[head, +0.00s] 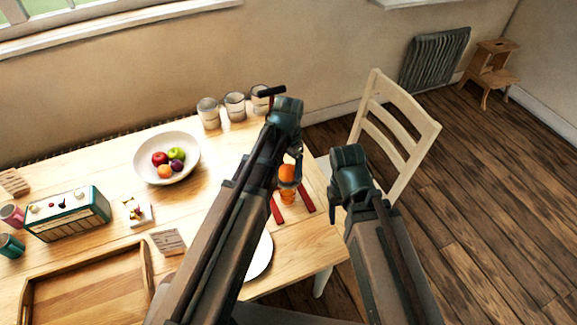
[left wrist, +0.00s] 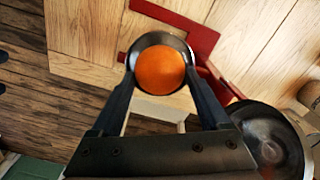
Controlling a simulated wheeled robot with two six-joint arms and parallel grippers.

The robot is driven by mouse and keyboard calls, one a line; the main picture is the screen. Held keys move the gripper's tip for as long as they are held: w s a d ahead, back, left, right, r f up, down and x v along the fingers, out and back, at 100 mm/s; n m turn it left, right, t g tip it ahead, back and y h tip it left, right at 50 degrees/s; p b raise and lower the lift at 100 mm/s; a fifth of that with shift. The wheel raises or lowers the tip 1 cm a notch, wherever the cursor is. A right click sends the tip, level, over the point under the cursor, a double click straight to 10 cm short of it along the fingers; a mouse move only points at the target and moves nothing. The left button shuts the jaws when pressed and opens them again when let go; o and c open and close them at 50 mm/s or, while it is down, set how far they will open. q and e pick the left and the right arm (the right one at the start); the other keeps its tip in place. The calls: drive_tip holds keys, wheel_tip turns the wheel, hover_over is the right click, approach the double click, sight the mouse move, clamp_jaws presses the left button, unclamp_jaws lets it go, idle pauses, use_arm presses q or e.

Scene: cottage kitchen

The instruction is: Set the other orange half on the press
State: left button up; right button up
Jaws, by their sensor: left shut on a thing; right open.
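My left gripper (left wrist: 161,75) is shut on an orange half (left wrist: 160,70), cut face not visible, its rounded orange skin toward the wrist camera. A dark round cup (left wrist: 149,38) of the press rings it from behind; I cannot tell whether they touch. In the head view the orange half (head: 287,172) shows just above a grey ring of the press, with something orange below it. The press has red base bars (head: 305,197) on the table; my left arm hides much of it. My right gripper (head: 338,200) is open and empty, right of the press, beyond the table edge.
A dark round metal part (left wrist: 267,142) is close to my left gripper. A chair (head: 402,122) stands behind my right gripper.

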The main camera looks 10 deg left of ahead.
sight(288, 167)
use_arm(q)
drive_tip(key=shift+f+b, duration=0.65)
idle(0.7)
drive_tip(key=o, duration=0.6)
drive_tip(key=shift+c, duration=0.2)
drive_tip(key=shift+r, duration=0.1)
wheel_tip(288, 167, up, 11)
drive_tip(key=p, duration=1.1)
